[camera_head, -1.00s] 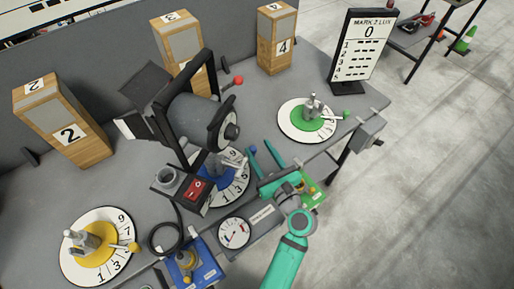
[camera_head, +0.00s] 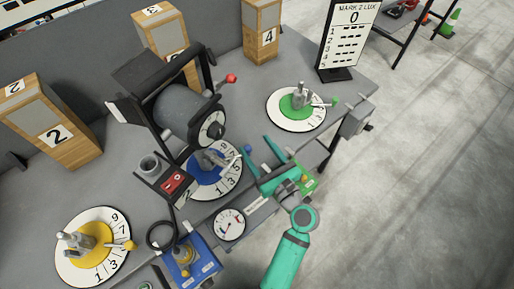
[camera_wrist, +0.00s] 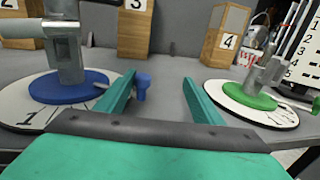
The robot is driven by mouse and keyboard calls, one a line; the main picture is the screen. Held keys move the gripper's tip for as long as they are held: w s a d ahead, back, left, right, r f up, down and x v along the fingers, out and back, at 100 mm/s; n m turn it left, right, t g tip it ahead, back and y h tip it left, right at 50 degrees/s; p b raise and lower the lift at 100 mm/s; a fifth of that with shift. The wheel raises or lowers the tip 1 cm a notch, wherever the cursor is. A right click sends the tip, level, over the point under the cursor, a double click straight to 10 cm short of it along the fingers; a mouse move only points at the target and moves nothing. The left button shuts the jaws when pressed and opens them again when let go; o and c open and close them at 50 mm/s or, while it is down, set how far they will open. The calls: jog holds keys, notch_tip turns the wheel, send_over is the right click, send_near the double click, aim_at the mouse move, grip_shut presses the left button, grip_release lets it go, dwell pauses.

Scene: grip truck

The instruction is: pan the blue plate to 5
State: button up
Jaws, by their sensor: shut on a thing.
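The blue plate (camera_head: 203,177) lies on a white numbered dial (camera_head: 225,185) in the middle of the bench, below a dark lamp. It carries a grey post and a pale lever ending in a blue knob (camera_head: 247,149). In the wrist view the blue plate (camera_wrist: 62,90) is at the left and the blue knob (camera_wrist: 142,80) stands between my fingers, close to the left one. The number the lever points at cannot be read surely.
A green plate (camera_head: 290,104) and a yellow plate (camera_head: 99,252) stand on similar dials. A red switch box (camera_head: 172,183) and a gauge (camera_head: 229,224) are near the blue dial. Numbered wooden blocks (camera_head: 60,125) line the back. The scoreboard (camera_head: 348,35) reads 0.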

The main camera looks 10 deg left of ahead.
jog(key=shift+w+d, duration=0.2)
jog(key=shift+d, duration=0.3)
jog(key=v, duration=1)
jog(key=shift+s+a, duration=0.15)
jog(key=shift+s, duration=0.35)
jog(key=shift+c, duration=0.6)
